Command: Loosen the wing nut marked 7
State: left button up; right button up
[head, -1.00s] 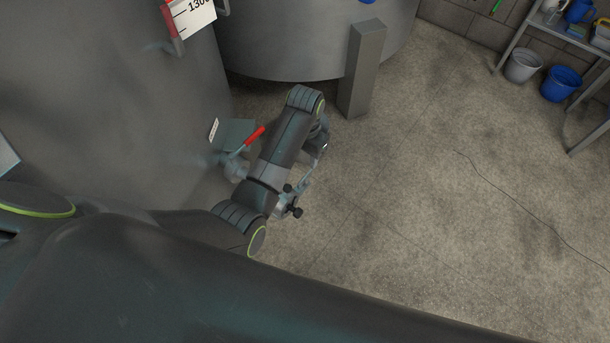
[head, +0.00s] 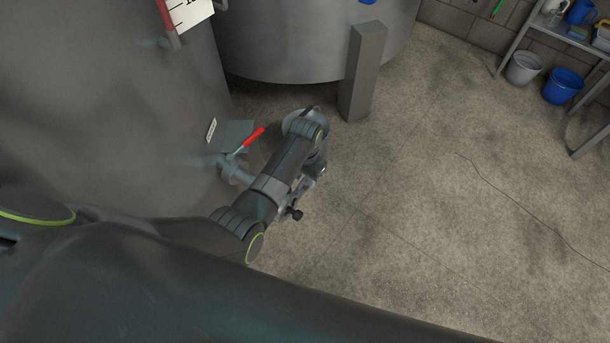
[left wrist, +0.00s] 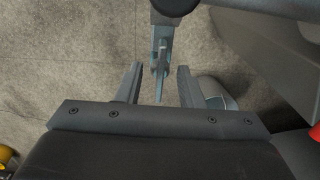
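In the left wrist view my left gripper (left wrist: 160,72) is open, with one finger on each side of a narrow grey metal fitting (left wrist: 160,52). A gap shows on both sides of the fitting. It could be the wing nut on its bolt, but I can read no 7 on it. A dark rounded part lies above it. In the head view the left gripper (head: 308,183) is partly hidden under my left arm, close to a small black knob (head: 295,214). My right gripper is out of view.
A large grey tank (head: 120,110) with a red-handled valve (head: 245,143) stands left of my arm. Behind are another tank (head: 290,45) and a grey post (head: 363,70). A grey bucket (head: 524,68) and a blue bucket (head: 562,86) stand far right. The floor between is clear.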

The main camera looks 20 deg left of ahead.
pick_arm(q)
jog(key=c, duration=0.5)
grip_shut()
jog(key=shift+r+n+p, duration=0.2)
jog(key=shift+n+p, duration=0.6)
jog(key=shift+p, duration=0.1)
jog(key=shift+n+p, duration=0.7)
jog(key=n+p, duration=0.2)
jog(key=n, duration=0.1)
jog(key=shift+n, duration=0.3)
jog(key=n+p, duration=0.2)
jog(key=n, duration=0.3)
jog(key=shift+f+n, duration=0.15)
jog(key=shift+n, duration=0.15)
jog(key=n+p, duration=0.1)
jog(key=n, duration=0.4)
jog(key=shift+n, duration=0.3)
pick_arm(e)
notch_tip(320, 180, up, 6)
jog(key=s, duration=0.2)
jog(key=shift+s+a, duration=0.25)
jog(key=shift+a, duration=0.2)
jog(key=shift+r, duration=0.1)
